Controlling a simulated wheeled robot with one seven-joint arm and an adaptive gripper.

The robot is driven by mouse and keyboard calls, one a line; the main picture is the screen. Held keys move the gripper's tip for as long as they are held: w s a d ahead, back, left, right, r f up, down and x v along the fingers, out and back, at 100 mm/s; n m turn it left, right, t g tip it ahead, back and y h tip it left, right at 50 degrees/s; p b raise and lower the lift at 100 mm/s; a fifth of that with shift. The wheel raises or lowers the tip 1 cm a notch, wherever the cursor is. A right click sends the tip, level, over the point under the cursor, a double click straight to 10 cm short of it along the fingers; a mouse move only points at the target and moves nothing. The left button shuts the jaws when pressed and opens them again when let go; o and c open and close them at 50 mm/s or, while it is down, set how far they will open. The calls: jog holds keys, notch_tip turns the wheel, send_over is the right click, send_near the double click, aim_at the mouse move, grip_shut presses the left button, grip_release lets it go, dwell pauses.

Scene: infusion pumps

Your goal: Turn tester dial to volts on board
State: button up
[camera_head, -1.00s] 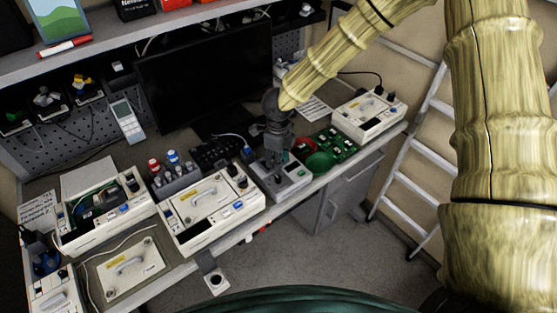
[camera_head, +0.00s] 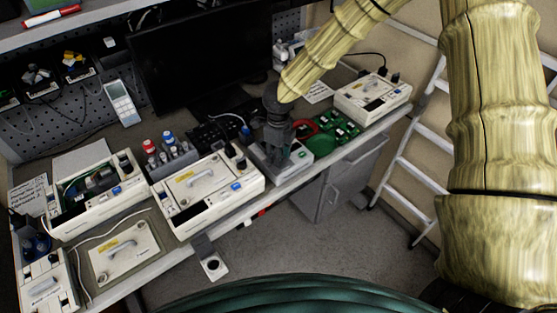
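The tester (camera_head: 301,156) is a small light-grey box at the front edge of the workbench, right of the middle pump. My gripper (camera_head: 274,162) is dark grey and points down over the tester, covering most of its top. The dial and its setting are hidden behind my gripper, and I cannot tell whether the fingers touch it. The fingers are too small and dark to tell open from shut. Green circuit boards (camera_head: 339,127) lie on the bench to the right of the tester.
White pumps stand on the bench: one close to the left of the tester (camera_head: 207,193), one farther left (camera_head: 97,203), one at the right end (camera_head: 372,97). A dark monitor (camera_head: 200,65) stands behind. A ladder (camera_head: 415,150) leans at right.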

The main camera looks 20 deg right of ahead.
jog(key=shift+f, duration=0.2)
grip_shut()
jog(key=m, duration=0.3)
jog(key=shift+w+b, duration=0.15)
jog(key=shift+b, duration=0.2)
jog(key=m+b, duration=0.1)
jog(key=m, duration=0.3)
jog(key=shift+m, duration=0.4)
jog(key=m+b, duration=0.1)
jog(key=m, duration=0.2)
jog(key=shift+m, duration=0.4)
jog(key=m+b, duration=0.2)
jog(key=m, duration=0.2)
jog(key=shift+c, duration=0.5)
grip_release()
jog(key=shift+r, duration=0.15)
jog(key=shift+o, duration=0.8)
jog(key=shift+r+p, duration=2.7)
jog(key=shift+r, duration=0.65)
